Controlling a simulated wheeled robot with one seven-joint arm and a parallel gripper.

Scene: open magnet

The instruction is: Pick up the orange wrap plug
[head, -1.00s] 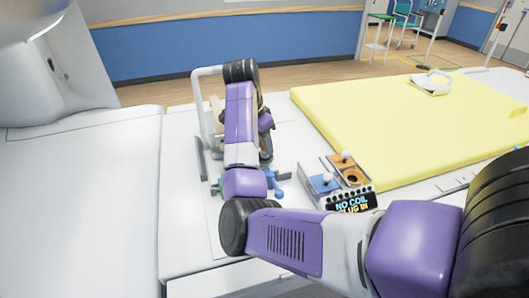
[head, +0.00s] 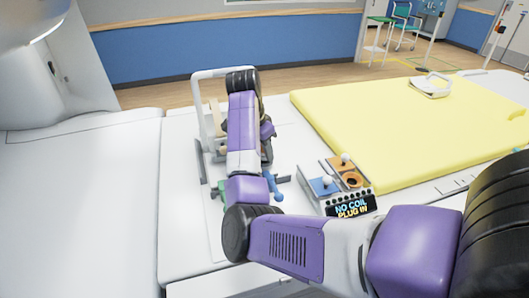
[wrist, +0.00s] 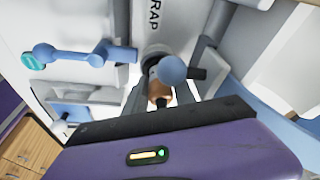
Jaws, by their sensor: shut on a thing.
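In the wrist view, my gripper (wrist: 160,97) is shut on a small orange-tan piece, which I take to be the orange wrap plug (wrist: 158,90). A blue ball (wrist: 172,69) sits just beyond it and partly overlaps it. A white surface with the letters "RAP" (wrist: 153,15) lies behind. In the head view, my arm hides the plug and most of the gripper.
In the head view, a socket box (head: 338,190) with blue and orange squares stands right of my arm; its display (head: 353,206) reads "NO COIL PLUG IN". A white frame (head: 197,105) stands behind my arm. A yellow mat (head: 410,130) lies right.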

